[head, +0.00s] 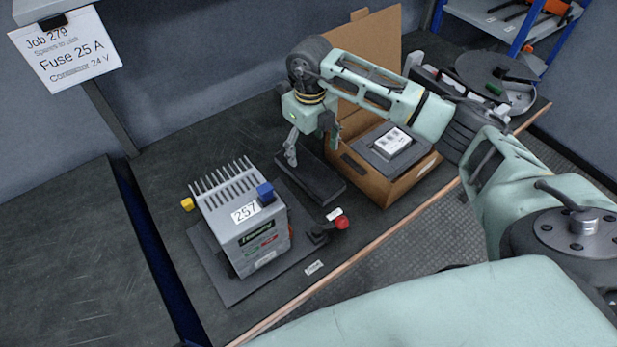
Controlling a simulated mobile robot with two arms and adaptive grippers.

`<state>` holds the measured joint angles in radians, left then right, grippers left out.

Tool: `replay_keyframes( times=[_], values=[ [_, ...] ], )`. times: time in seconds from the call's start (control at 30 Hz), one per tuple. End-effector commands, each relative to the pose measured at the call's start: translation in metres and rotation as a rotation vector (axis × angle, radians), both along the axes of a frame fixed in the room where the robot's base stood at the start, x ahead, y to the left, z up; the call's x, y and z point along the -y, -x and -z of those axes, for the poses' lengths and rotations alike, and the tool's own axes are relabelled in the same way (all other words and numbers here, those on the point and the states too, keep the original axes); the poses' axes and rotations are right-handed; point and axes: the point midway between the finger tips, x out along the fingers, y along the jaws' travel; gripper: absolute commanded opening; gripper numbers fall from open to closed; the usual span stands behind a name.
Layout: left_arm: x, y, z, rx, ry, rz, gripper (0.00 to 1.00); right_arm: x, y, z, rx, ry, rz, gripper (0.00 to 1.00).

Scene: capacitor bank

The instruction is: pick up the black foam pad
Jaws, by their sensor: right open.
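The black foam pad (314,182) lies flat on the dark bench, between the grey device and the cardboard box. My right gripper (311,160) points down over the pad's far end and is open. One finger is at the pad's left side and the other is toward the box. I cannot tell whether the fingertips touch the pad. My left gripper is not in view.
The grey finned device (245,222) labelled 257 stands on a dark plate to the left. A red knob (341,222) sits near the bench's front edge. An open cardboard box (378,186) holding a grey labelled item is close on the right.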

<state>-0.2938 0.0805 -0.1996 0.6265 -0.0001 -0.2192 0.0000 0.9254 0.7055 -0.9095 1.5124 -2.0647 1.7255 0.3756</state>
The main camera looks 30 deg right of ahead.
Motion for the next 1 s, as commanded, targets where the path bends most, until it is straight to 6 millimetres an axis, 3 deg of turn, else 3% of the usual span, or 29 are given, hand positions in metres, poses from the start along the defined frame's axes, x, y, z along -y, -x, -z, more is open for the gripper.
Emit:
replay_keyframes(
  times=[0.53, 0.83, 1.0],
  values=[
    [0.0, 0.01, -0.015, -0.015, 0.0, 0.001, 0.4, -0.001, 0.003, 0.069, -0.004, 0.001, 0.0, 0.76],
    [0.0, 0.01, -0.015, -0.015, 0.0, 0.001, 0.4, -0.001, 0.002, 0.074, -0.001, 0.0, -0.001, 0.76],
    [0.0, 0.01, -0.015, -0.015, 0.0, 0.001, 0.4, -0.001, 0.002, 0.074, -0.001, 0.0, -0.001, 0.61]
  ],
)
